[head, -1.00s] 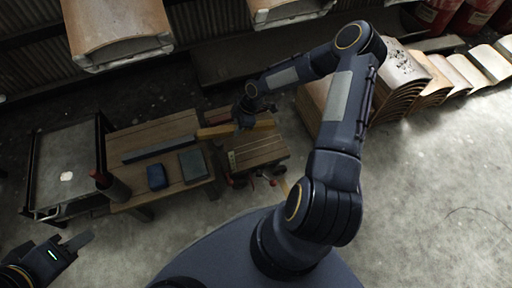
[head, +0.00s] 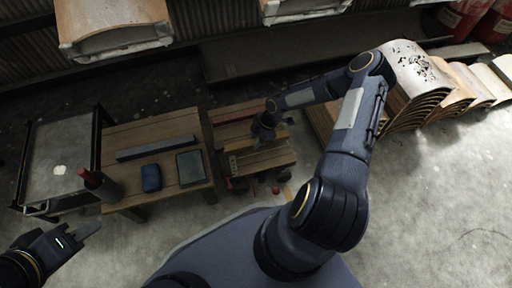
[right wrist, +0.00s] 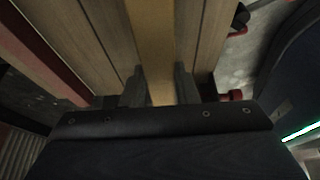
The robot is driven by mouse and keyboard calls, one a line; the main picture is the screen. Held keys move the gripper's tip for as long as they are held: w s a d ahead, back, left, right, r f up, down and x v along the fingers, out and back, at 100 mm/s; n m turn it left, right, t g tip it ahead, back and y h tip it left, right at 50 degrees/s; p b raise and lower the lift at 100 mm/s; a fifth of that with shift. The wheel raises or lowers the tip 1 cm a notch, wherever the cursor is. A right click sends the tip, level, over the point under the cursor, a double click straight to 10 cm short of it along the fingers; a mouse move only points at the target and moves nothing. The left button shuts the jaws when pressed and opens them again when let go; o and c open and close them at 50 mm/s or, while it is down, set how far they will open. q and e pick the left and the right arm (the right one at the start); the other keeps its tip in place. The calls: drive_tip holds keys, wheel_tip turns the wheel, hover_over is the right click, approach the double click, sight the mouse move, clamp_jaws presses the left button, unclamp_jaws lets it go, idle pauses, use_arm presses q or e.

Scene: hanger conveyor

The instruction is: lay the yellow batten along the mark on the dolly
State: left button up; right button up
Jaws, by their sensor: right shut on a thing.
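My right gripper (head: 262,134) is over the wooden dolly (head: 282,158) in the head view. In the right wrist view its two fingers (right wrist: 158,88) are shut on the yellow batten (right wrist: 152,40), one on each side. The batten runs lengthwise between the dolly's brown slats (right wrist: 103,35) in that view. I cannot tell whether it touches the dolly's top. I cannot make out the mark. My left gripper (head: 88,230) is low at the left, away from the dolly, and its opening is unclear.
Left of the dolly, a wooden bench (head: 128,134) carries a dark bar (head: 155,148), a blue object (head: 151,178) and a grey-green block (head: 191,168). A grey cart (head: 60,140) stands further left. Stacked curved panels (head: 415,85) stand right. The floor at the right is clear.

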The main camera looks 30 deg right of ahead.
drive_tip(key=shift+f+b, duration=0.8)
drive_tip(key=shift+f, duration=1.3)
drive_tip(key=shift+f, duration=0.15)
drive_tip(key=o, duration=1)
drive_tip(key=shift+o, duration=0.2)
